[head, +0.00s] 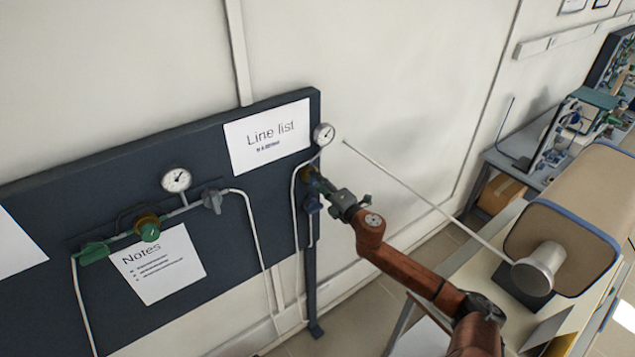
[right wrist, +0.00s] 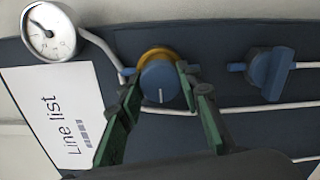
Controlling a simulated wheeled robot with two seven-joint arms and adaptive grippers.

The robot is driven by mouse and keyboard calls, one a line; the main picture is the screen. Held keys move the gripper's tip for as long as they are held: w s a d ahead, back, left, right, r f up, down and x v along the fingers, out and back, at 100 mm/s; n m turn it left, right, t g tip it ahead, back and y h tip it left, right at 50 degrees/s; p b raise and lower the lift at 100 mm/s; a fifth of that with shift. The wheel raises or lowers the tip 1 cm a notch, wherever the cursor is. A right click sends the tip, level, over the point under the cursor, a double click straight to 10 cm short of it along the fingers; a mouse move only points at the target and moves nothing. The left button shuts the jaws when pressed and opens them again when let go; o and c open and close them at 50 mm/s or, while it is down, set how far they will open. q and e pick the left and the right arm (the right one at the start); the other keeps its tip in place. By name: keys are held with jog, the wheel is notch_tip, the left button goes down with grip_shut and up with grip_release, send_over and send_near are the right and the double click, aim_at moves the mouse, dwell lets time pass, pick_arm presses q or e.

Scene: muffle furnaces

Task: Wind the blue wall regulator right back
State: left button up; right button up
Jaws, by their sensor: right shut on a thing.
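The blue wall regulator (right wrist: 158,82) is a round blue knob with a white mark on its face and a brass collar behind it. It sits on the dark wall panel; in the head view my gripper mostly hides it, with brass showing (head: 306,174). My right gripper (right wrist: 160,88) has its green-padded fingers on either side of the knob, shut on it. In the head view the right gripper (head: 319,183) reaches the panel's right end. A round gauge (head: 324,134) sits above the regulator and shows in the wrist view too (right wrist: 47,32). My left gripper is out of view.
A blue valve handle (head: 312,204) sits just below the regulator, close to my fingers. A green regulator (head: 148,230), another gauge (head: 176,180) and a grey valve (head: 213,200) are further left. A furnace (head: 573,220) stands at right. White pipes run down the panel (head: 60,200).

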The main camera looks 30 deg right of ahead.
jog(key=o, duration=1.2)
jog(key=shift+c, duration=0.2)
jog(key=shift+s, duration=0.1)
jog(key=s, duration=1.1)
jog(key=shift+s+d, duration=0.4)
jog(key=shift+d, duration=0.05)
